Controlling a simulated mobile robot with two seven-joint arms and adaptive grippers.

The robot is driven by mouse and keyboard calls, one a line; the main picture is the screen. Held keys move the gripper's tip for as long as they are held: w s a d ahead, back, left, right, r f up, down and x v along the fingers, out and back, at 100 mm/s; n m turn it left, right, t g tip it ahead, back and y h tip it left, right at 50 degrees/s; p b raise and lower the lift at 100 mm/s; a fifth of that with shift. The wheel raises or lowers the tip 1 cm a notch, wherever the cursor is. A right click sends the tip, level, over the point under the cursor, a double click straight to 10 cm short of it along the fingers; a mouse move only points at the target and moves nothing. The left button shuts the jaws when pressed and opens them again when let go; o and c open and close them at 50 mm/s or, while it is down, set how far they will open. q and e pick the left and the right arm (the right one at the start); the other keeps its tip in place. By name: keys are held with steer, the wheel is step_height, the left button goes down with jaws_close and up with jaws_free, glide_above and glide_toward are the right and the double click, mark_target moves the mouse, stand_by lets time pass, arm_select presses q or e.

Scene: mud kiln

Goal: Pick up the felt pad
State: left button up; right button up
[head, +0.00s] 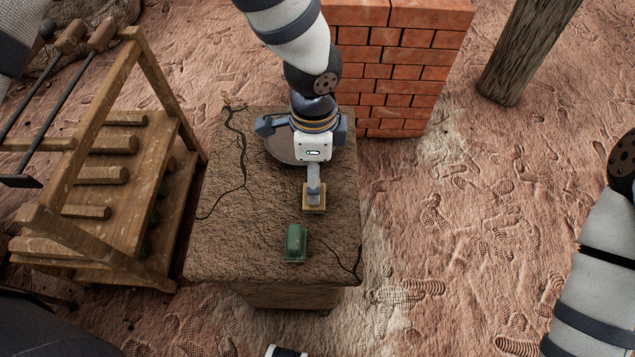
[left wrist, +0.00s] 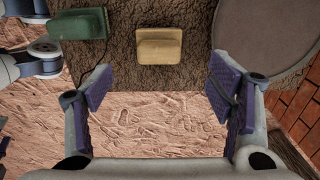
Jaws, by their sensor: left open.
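The felt pad (head: 313,209) is a small tan block lying on the rough brown earthen stand (head: 215,245). It also shows in the left wrist view (left wrist: 160,46), at the upper middle, between and beyond the two fingers. My left gripper (head: 314,192) hangs over the pad in the head view and hides part of it. In the left wrist view my left gripper (left wrist: 158,80) is open, with its purple-grey finger pads wide apart and nothing between them.
A green block (head: 296,243) lies on the stand near the pad. A round grey disc (head: 279,151) lies behind my gripper. A red brick wall (head: 405,75) stands behind the stand, and a wooden rack (head: 150,160) is close on its left. The ground on the right is open.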

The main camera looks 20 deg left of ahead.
arm_select(q)
step_height(320, 180, down, 8)
steer(key=shift+s+f+b, duration=0.1)
steer(key=shift+f+b, duration=0.1)
steer(key=shift+b, duration=0.2)
steer(key=c, duration=1.4)
arm_select(e)
steer(key=shift+s+f, duration=0.6)
steer(key=shift+s, duration=0.1)
arm_select(q)
steer(key=shift+o, duration=0.2)
steer(key=shift+a+r, duration=0.1)
steer(key=shift+r, duration=0.05)
